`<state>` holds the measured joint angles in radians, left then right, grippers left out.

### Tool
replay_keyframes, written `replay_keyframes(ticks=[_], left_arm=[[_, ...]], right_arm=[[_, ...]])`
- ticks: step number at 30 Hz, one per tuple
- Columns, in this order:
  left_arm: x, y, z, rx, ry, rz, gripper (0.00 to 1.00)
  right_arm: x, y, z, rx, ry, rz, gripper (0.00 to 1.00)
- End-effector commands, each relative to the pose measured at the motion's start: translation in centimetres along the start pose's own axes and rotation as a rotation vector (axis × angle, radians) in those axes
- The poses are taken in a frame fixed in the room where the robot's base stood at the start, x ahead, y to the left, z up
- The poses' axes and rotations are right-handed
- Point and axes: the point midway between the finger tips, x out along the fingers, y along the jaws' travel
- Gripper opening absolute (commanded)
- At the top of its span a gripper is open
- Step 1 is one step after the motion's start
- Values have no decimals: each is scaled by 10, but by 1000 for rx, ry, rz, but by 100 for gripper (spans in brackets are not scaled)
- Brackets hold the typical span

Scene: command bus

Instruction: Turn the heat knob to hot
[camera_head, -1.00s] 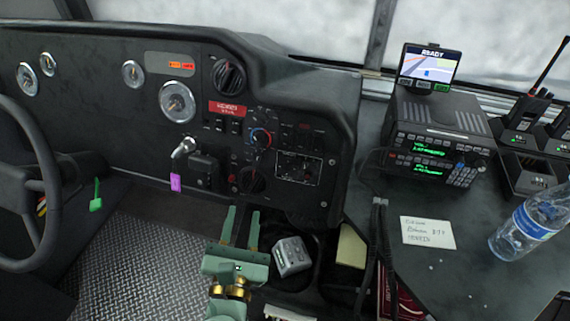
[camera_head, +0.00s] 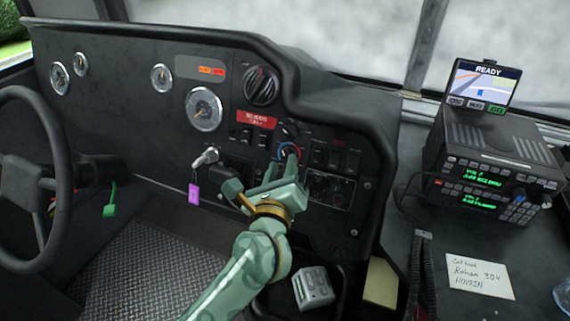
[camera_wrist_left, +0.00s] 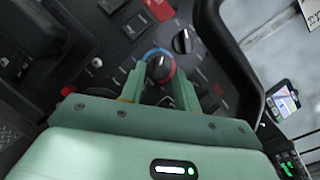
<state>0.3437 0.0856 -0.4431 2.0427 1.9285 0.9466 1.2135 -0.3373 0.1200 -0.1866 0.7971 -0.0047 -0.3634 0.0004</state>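The heat knob (camera_head: 289,151) is a small dark dial with a blue and red ring, in the middle of the black dashboard panel. In the left wrist view the knob (camera_wrist_left: 160,66) lies between and just beyond my green fingertips, with blue on its upper side and red at its right and below. My left gripper (camera_head: 281,168) is at the panel, open, fingers spread to either side of the knob. In the wrist view the gripper (camera_wrist_left: 160,84) holds nothing. I cannot tell whether a finger touches the knob. The knob's lower part is partly hidden in the head view. My right gripper is out of view.
Another black knob (camera_wrist_left: 183,41) sits close to the heat knob. Switches (camera_head: 335,158) are to its right. A key with a purple tag (camera_head: 194,194) hangs at left. A large dial (camera_head: 262,85) is above. The steering wheel (camera_head: 65,165) stands far left, a radio (camera_head: 490,170) right.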

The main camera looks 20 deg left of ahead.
Motion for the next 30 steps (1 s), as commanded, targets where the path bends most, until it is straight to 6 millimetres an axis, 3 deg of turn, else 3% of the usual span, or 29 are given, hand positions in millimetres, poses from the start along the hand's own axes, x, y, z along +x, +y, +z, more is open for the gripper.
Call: replay_keyframes(ticks=[6,14,15,18,30], left_arm=[[21,0,-1,0,1,0,32],[23,0,0,1,0,0,32],[23,0,0,1,0,0,29],[22,0,0,1,0,0,1],[22,0,1,32,0,-13,0]], right_arm=[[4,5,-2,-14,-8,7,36],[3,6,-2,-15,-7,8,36],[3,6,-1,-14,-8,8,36],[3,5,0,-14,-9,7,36],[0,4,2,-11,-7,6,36]])
